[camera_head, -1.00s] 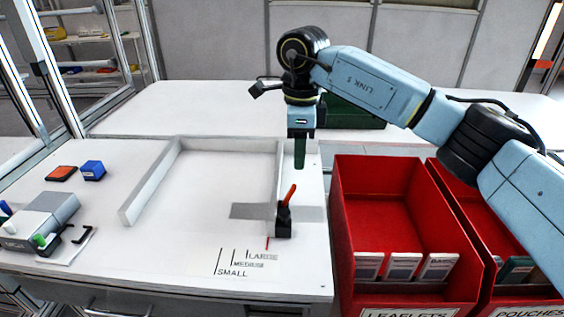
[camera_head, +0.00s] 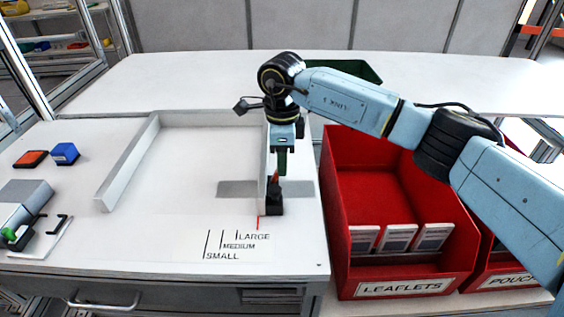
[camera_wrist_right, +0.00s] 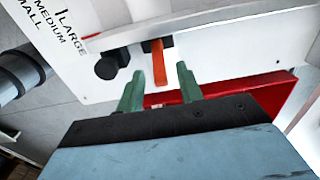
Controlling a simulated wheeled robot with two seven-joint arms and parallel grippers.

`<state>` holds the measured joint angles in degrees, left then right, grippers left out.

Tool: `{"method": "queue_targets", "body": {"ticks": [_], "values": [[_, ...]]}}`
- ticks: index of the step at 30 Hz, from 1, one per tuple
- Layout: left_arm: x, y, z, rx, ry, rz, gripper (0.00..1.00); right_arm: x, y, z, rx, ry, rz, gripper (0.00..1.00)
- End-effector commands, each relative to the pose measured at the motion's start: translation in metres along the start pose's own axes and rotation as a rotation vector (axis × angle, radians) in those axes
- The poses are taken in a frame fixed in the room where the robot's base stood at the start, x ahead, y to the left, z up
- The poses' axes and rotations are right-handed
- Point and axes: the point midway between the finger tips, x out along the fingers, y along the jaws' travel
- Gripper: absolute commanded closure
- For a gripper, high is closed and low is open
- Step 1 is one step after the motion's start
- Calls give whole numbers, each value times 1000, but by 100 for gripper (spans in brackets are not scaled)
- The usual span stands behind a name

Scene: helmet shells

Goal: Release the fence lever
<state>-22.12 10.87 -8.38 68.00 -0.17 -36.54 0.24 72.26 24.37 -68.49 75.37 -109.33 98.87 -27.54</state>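The orange-red fence lever (camera_head: 274,177) stands on a black clamp block (camera_head: 274,207) at the near end of the fence's right rail (camera_head: 263,165). My right gripper (camera_head: 281,172) is directly at the lever, pointing down, and partly hides it. In the right wrist view the two green fingers of the gripper (camera_wrist_right: 158,78) are apart. The lever (camera_wrist_right: 159,62) shows between the fingertips, with a visible gap on each side. A black round knob (camera_wrist_right: 106,68) shows beside it. My left gripper is out of view.
Red bins with white packs stand right of the table; the nearer is the leaflets bin (camera_head: 340,225). Printed size marks (camera_head: 237,240) lie in front of the fence. A blue block (camera_head: 65,153) and an orange pad (camera_head: 31,159) lie at left. The table inside the fence is clear.

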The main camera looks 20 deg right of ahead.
Motion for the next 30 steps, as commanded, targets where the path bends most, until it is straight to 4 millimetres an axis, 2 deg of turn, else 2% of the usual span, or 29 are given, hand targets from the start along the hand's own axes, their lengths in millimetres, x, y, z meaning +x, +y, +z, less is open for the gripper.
{"method": "queue_targets", "body": {"ticks": [4,12,21,27,30], "values": [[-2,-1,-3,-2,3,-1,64,8,0,0,0,1,0,64],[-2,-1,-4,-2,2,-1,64,9,0,0,0,1,0,64],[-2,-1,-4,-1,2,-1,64,9,0,0,0,0,0,100],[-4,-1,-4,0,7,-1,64,7,0,3,-1,28,0,100],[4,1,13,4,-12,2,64,5,0,7,-2,93,1,100]]}}
